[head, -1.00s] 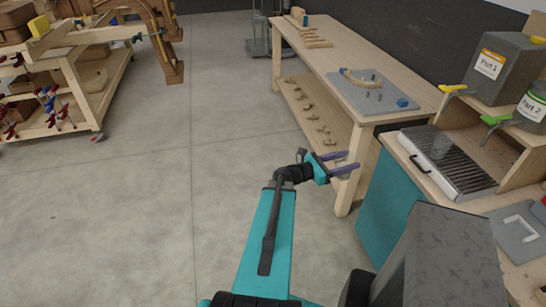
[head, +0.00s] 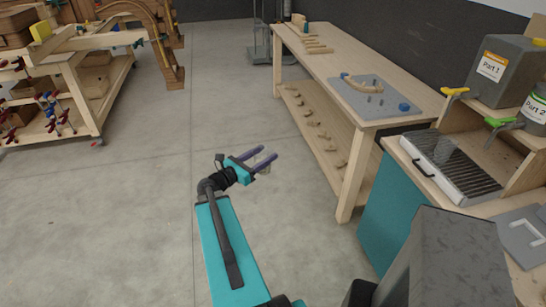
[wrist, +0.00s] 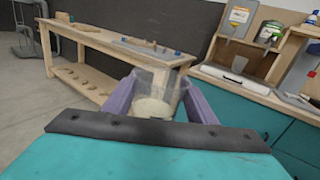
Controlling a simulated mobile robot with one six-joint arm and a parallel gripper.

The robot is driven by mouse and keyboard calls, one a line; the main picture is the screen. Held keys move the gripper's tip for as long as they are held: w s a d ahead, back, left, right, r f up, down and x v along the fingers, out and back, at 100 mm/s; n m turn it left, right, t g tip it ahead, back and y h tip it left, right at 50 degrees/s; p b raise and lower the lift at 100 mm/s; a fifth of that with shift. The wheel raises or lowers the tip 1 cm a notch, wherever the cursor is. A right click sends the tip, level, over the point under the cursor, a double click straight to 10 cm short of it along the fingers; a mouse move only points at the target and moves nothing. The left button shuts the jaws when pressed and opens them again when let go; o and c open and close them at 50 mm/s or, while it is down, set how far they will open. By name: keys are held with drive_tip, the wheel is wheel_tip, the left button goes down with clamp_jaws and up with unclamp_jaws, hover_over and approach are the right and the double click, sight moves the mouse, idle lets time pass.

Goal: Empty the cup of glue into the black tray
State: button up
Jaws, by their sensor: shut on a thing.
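My gripper (head: 265,158) is over open floor, left of the long workbench. Its purple fingers (wrist: 158,100) are shut on a clear cup (wrist: 155,82) in the wrist view. Pale cream glue (wrist: 153,108) lies in the bottom of the cup, which looks about upright. In the head view the cup is small and faint between the fingers. I cannot make out a plain black tray in these frames.
The workbench (head: 345,55) carries a grey board (head: 368,97) with a curved wooden piece and blue parts. Two dispensers, Part 1 (head: 500,70) and Part 2 (head: 535,108), stand at right. A loaded wooden cart (head: 75,85) is at left. The floor between is clear.

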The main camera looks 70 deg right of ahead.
drive_tip(key=w+a+n+t+h+b, duration=0.25)
drive_tip(key=w+a+n+t, duration=0.55)
drive_tip(key=w+a, duration=1.95)
drive_tip(key=w+a+n+t+y+b, duration=0.1)
drive_tip(key=w+a+t, duration=0.2)
drive_tip(key=a, duration=0.8)
drive_tip(key=w+a+f+n+t+y+b, duration=0.1)
drive_tip(key=w+a+t, duration=0.3)
drive_tip(key=a, duration=0.7)
drive_tip(key=w+a+n+t+y+b, duration=0.2)
drive_tip(key=w+a+t+y, duration=0.1)
drive_tip(key=a, duration=0.9)
drive_tip(key=shift+w+f+n+t, duration=0.15)
drive_tip(key=shift+f+n+t, duration=0.15)
drive_tip(key=shift+t, duration=0.2)
